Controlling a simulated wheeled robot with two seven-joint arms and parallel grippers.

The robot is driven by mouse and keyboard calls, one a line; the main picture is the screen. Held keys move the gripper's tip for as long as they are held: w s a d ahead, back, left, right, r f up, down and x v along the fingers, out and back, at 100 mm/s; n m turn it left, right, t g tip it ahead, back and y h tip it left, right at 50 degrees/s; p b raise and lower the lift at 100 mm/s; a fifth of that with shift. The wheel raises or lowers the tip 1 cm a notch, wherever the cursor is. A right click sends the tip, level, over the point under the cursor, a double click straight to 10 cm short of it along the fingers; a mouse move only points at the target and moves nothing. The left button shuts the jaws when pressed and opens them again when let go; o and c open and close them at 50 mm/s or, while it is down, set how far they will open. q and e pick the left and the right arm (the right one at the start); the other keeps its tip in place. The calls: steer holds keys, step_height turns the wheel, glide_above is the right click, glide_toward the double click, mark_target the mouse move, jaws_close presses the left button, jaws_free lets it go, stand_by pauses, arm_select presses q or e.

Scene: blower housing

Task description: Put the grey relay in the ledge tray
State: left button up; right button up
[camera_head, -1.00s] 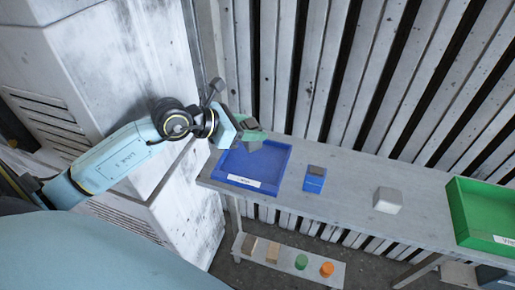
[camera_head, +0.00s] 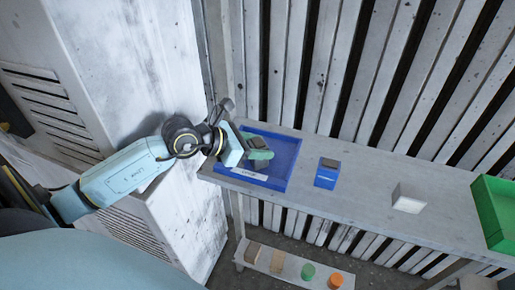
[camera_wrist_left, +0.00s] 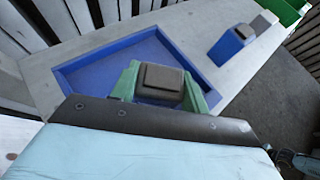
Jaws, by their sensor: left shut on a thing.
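The ledge tray is a blue, open, shallow tray with a white label (camera_head: 283,172) at the left end of the grey ledge; it also shows in the left wrist view (camera_wrist_left: 85,74). My left gripper (camera_head: 258,152) has green fingers and is over the tray in the head view. It is shut on the grey relay, a dark grey block with a raised top, seen between the fingers in the left wrist view (camera_wrist_left: 162,77). The fingers and relay hide part of the tray floor. Their exact height above it cannot be told.
On the ledge (camera_head: 370,198), right of the tray, stand a blue block with a dark top (camera_head: 326,180), a whitish block (camera_head: 409,199) and a green tray (camera_head: 496,212). A lower shelf holds several small pieces. A slatted wall is behind; a white cabinet (camera_head: 120,80) is at left.

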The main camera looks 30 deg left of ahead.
mark_target(252, 145)
arm_select(q)
steer(key=shift+r, duration=0.1)
steer(key=o, duration=1)
steer(key=shift+f, duration=0.2)
steer(key=shift+o, duration=0.2)
steer(key=shift+r, duration=0.25)
steer(key=shift+s+a, duration=0.2)
steer(key=shift+s, duration=0.1)
steer(key=shift+v, duration=3.4)
